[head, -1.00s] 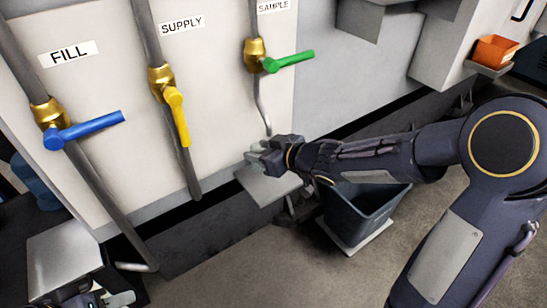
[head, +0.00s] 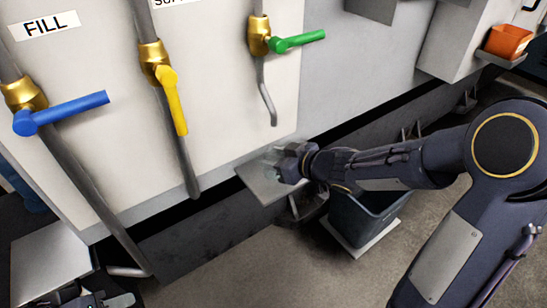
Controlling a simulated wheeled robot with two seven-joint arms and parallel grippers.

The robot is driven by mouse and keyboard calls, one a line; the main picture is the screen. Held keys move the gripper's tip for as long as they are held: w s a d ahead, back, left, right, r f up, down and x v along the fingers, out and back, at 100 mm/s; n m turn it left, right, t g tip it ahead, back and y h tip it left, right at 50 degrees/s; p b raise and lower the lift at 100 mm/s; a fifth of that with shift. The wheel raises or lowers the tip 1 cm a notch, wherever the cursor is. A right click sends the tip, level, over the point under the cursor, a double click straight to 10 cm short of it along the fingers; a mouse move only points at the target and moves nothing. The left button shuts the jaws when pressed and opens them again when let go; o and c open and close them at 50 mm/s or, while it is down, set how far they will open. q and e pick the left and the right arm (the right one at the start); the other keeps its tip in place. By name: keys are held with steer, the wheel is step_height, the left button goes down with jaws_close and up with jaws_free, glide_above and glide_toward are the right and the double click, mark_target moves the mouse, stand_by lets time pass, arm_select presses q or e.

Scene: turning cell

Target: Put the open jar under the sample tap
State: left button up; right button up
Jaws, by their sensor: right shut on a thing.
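The sample tap has a brass body (head: 259,36), a green lever (head: 298,41) pointing right and a thin bent grey spout (head: 265,92). My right gripper (head: 275,161) is below the spout tip, just over a small grey shelf plate (head: 258,188). It is shut on the jar (head: 270,153), which looks clear and faint and is mostly hidden by the fingers. I cannot tell whether the jar touches the plate. My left gripper (head: 108,302) shows only partly at the bottom left edge, and its jaws are unclear.
The fill pipe with a blue lever (head: 62,113) and the supply pipe with a yellow lever (head: 172,100) stand to the left. A dark bin (head: 365,215) is on the floor below my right arm. An orange container (head: 508,41) sits at the upper right. A grey panel (head: 48,262) is at lower left.

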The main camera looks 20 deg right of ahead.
steer(key=o, duration=1)
steer(key=shift+f, duration=0.1)
steer(key=shift+o, duration=0.2)
steer(key=shift+r, duration=0.2)
steer(key=shift+s+d+r+p, duration=0.15)
steer(key=shift+s+r+p, duration=0.05)
steer(key=shift+p, duration=0.25)
steer(key=s+d+r+m+g+h+p, duration=0.1)
steer(key=s+d+r+m+h+p, duration=0.25)
steer(key=s+d, duration=0.35)
steer(key=s+d+r+m+h+p, duration=0.2)
steer(key=s+d+r+m+h, duration=0.25)
steer(key=s+d, duration=0.35)
steer(key=s+a+f+g+y, duration=0.2)
steer(key=s+a+g+y, duration=0.25)
steer(key=s+a, duration=0.7)
step_height(320, 180, up, 24)
steer(key=s+d+p, duration=0.1)
steer(key=d+p, duration=0.1)
steer(key=p, duration=2.1)
steer(key=shift+m, duration=0.3)
